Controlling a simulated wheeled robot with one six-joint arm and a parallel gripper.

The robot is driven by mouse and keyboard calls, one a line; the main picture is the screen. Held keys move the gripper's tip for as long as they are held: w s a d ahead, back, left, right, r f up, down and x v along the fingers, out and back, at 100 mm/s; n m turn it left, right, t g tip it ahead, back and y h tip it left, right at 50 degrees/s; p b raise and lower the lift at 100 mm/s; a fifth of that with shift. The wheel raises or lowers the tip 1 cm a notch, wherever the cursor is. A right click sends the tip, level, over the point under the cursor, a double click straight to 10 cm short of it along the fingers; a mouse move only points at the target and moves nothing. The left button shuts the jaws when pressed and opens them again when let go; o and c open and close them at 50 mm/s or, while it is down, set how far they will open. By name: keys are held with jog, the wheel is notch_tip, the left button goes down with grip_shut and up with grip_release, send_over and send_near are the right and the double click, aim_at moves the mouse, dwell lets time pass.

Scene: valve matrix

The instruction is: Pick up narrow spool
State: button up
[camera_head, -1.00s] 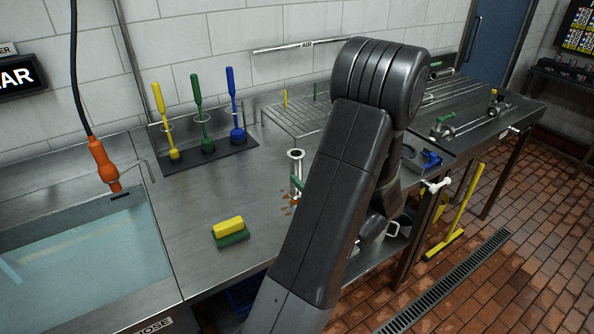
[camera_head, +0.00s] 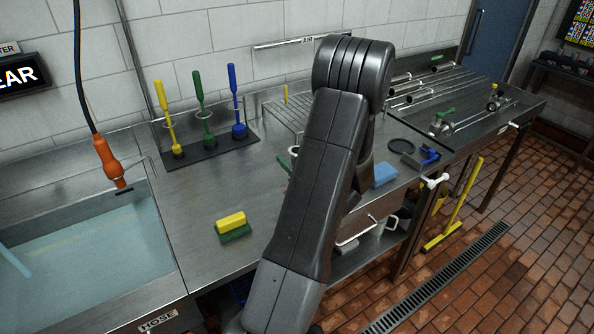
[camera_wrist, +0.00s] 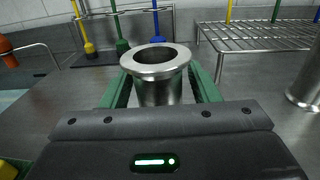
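The narrow spool (camera_wrist: 158,78) is a shiny steel tube with a round flange on top, standing upright in the wrist view. My gripper (camera_wrist: 160,88) has green fingers, one on each side of the spool below its flange. The fingers look open around it; contact with the tube cannot be made out. The spool's foot is hidden behind my gripper's body. In the head view only a bit of the spool's pale flange (camera_head: 294,150) shows beside my arm, with a green finger (camera_head: 284,162) next to it.
A second steel piece (camera_wrist: 306,85) stands at the right edge of the wrist view. A wire rack (camera_wrist: 262,40) and upright brushes (camera_head: 200,110) are behind. A yellow-green sponge (camera_head: 232,226) lies on the bench, left of my arm. A water-filled sink (camera_head: 90,245) is farther left.

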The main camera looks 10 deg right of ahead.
jog(key=c, duration=1)
jog(key=shift+o, duration=0.2)
jog(key=shift+r, duration=0.2)
